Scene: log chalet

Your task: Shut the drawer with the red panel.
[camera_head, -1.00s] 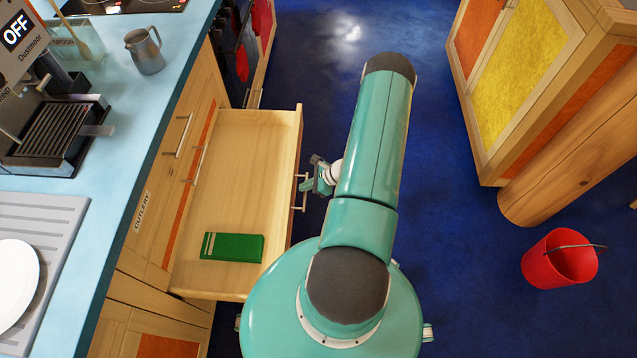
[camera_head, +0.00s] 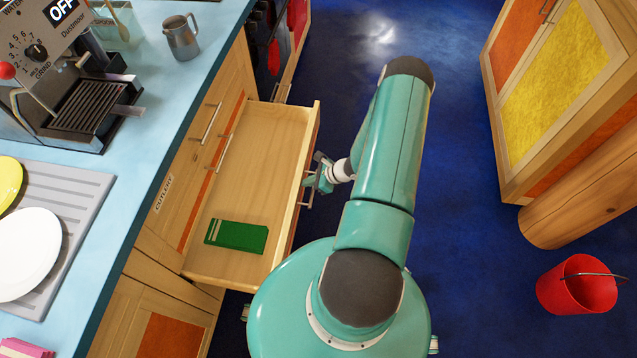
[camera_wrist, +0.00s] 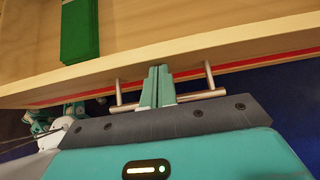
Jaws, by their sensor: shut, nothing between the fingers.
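The wooden drawer (camera_head: 270,140) stands open from the counter cabinet. A flat green box (camera_head: 237,236) lies inside it; part of it also shows in the wrist view (camera_wrist: 80,28). In the wrist view, a red strip of the panel (camera_wrist: 250,58) shows below the drawer's front rim, beside the metal bar handle (camera_wrist: 209,76). My gripper (camera_head: 316,178) is at the drawer front by the handle. In the wrist view its fingers (camera_wrist: 160,70) are shut together between the two handle posts, with tips at the front face. Whether they press on it, I cannot tell.
A blue counter (camera_head: 130,170) runs along the left with a coffee machine (camera_head: 85,105), a metal jug (camera_head: 181,38) and plates (camera_head: 28,255). A red bucket (camera_head: 575,290) stands on the floor at the right, near a wooden post and cabinet (camera_head: 560,80). The blue floor between is clear.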

